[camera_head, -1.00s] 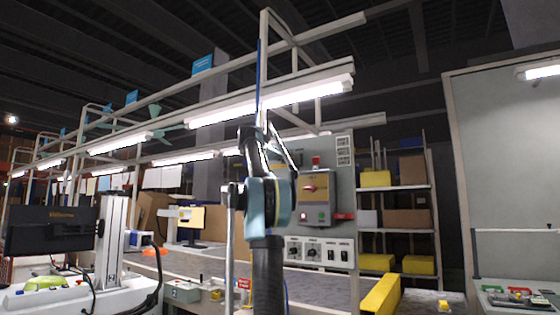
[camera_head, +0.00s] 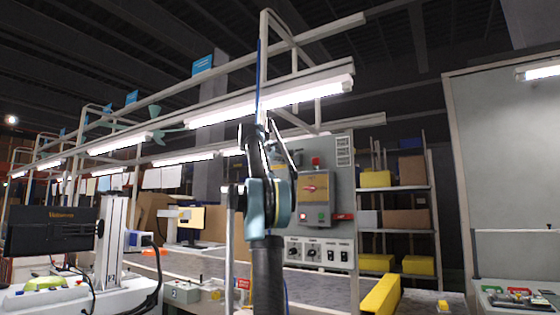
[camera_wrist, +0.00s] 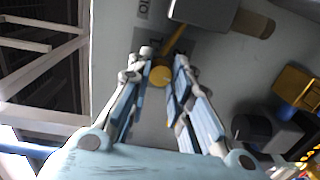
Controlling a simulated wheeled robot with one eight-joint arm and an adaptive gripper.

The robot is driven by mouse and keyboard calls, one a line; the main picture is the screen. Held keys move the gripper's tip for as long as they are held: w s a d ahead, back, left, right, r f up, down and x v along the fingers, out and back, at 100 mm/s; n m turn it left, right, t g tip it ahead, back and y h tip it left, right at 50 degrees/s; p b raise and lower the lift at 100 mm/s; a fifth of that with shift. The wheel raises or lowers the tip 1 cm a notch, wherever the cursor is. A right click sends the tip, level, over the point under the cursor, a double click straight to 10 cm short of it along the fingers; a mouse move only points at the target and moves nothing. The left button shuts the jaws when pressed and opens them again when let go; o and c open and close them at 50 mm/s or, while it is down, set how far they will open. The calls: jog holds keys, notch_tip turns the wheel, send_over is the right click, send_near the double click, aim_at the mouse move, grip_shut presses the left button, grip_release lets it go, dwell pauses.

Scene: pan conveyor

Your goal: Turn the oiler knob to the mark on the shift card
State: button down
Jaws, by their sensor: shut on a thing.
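In the wrist view, my gripper (camera_wrist: 163,62) has its two fingers on either side of a round yellow knob (camera_wrist: 160,76), which I take for the oiler knob. It is shut on the knob, in front of a grey panel (camera_wrist: 232,75). A brass-coloured bar (camera_wrist: 176,42) runs from near the knob up to a grey block. In the head view, my arm hides the knob and the fingertips. I cannot make out the shift card or a mark on the knob.
The grey control panel (camera_head: 343,208) stands just right of my arm, with a switch box (camera_head: 315,195) and a row of dials (camera_head: 318,251). A yellow beam (camera_head: 381,295) lies at lower right. In the wrist view, a dark round part (camera_wrist: 252,128) sits near the right finger.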

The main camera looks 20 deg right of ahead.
jog(key=m, duration=0.3)
jog(key=shift+f, duration=0.1)
jog(key=shift+m, duration=0.4)
jog(key=c, duration=1.4)
grip_release()
jog(key=shift+w, duration=0.1)
jog(key=v, duration=1.2)
jog(key=shift+d+f, duration=0.1)
